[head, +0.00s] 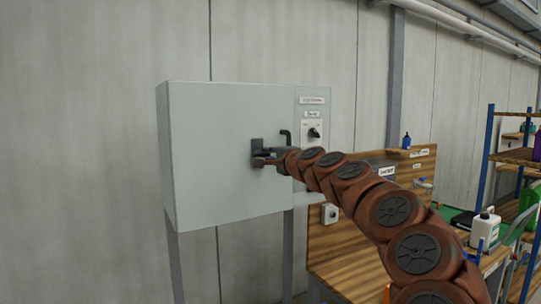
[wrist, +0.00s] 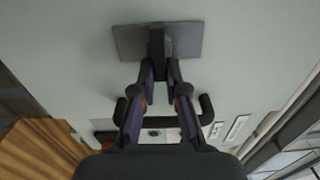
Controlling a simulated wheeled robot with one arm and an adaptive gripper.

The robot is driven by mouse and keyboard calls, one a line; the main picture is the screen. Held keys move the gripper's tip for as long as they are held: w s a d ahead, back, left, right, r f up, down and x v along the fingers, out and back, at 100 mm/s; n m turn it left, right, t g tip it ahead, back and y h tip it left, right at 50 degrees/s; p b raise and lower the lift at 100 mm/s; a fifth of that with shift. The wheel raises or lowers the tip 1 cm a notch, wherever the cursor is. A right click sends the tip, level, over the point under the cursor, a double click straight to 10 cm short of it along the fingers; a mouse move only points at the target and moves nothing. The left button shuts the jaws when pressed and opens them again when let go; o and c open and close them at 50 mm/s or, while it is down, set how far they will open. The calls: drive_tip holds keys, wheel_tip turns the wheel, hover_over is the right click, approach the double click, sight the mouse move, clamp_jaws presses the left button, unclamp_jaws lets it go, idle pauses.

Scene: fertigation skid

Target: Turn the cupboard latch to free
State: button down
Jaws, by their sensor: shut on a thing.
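The pale grey-green cupboard (head: 215,185) has its door face toward me, and the door looks shut. The latch (head: 257,147) is a dark plate with a raised lever near the door's right edge. In the wrist view the latch plate (wrist: 186,41) is at the top, with its dark lever (wrist: 157,42) running toward my fingers. My gripper (head: 266,161) is at the latch; in the wrist view its fingertips (wrist: 160,76) are closed on the lever's end. The fingers partly hide the lever, and I cannot read any latch marking.
A black bar handle (head: 287,136) is just right of the latch; it also shows behind my fingers in the wrist view (wrist: 206,112). A switch panel with a black knob (head: 314,133) is farther right. A wooden bench (head: 350,250) and blue shelving (head: 484,165) stand at the right.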

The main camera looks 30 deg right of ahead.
drive_tip(key=shift+w+a+f, duration=0.2)
drive_tip(key=shift+a+f, duration=0.05)
drive_tip(key=shift+a, duration=0.05)
drive_tip(key=c, duration=1.2)
unclamp_jaws()
drive_tip(key=shift+a+r, duration=0.1)
drive_tip(key=shift+s+d, duration=0.15)
drive_tip(key=shift+d, duration=0.05)
drive_tip(key=shift+s+r, duration=0.1)
drive_tip(key=shift+s, duration=0.45)
drive_tip(key=s+a, duration=0.1)
drive_tip(key=s, duration=0.9)
drive_tip(key=shift+s, duration=0.35)
